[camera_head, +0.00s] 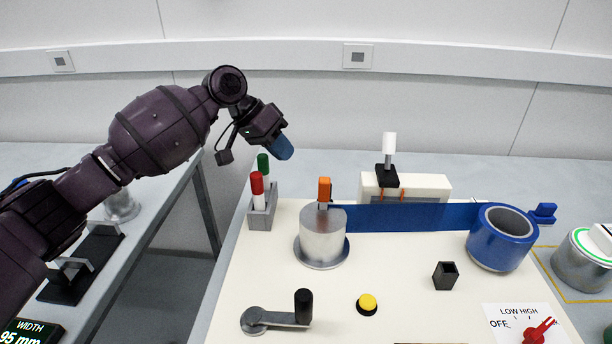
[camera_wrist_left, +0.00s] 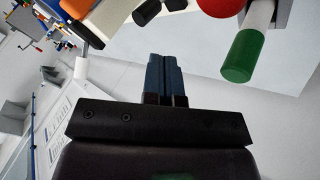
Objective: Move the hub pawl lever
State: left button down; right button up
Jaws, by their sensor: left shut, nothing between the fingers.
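A silver metal hub (camera_head: 322,236) stands on the cream panel, with an orange upright lever (camera_head: 324,189) at its top, which looks like the pawl lever. A blue strap (camera_head: 405,217) runs from the hub to the blue ring (camera_head: 500,238) on the right. My left gripper (camera_head: 282,148) is in the air, above and to the left of the orange lever and apart from it. Its blue fingers (camera_wrist_left: 163,75) are closed together with nothing between them. An orange part (camera_wrist_left: 110,14) shows at the top of the left wrist view. My right gripper is out of view.
A grey holder (camera_head: 261,217) with a red-topped piece (camera_head: 257,183) and a green-topped piece (camera_head: 263,163) stands left of the hub. A crank with a black knob (camera_head: 303,307), a yellow button (camera_head: 367,303) and a small dark square socket (camera_head: 445,275) are in front.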

pick_arm(q)
jog(key=b+x, duration=0.1)
jog(key=x, duration=0.8)
jog(key=shift+w+d+f, duration=0.1)
jog(key=shift+d+f, duration=0.2)
jog(key=shift+f, duration=0.05)
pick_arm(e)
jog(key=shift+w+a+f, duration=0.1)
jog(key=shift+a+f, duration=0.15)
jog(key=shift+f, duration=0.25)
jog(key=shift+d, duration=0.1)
pick_arm(q)
jog(key=shift+s+r+t+p, duration=0.35)
jog(key=shift+s+t+p, duration=0.2)
jog(key=shift+p, duration=0.2)
jog(key=shift+s+m+t+p, duration=0.2)
jog(key=shift+m+t+p, duration=0.1)
jog(key=shift+p, duration=0.1)
jog(key=shift+s+f+t+p, duration=0.15)
jog(key=shift+s+t+p, duration=0.2)
jog(key=shift+p, duration=0.2)
jog(key=shift+s+f+t, duration=0.2)
jog(key=shift+t, duration=0.1)
jog(key=shift+f+m, duration=0.15)
jog(key=shift+m, duration=0.15)
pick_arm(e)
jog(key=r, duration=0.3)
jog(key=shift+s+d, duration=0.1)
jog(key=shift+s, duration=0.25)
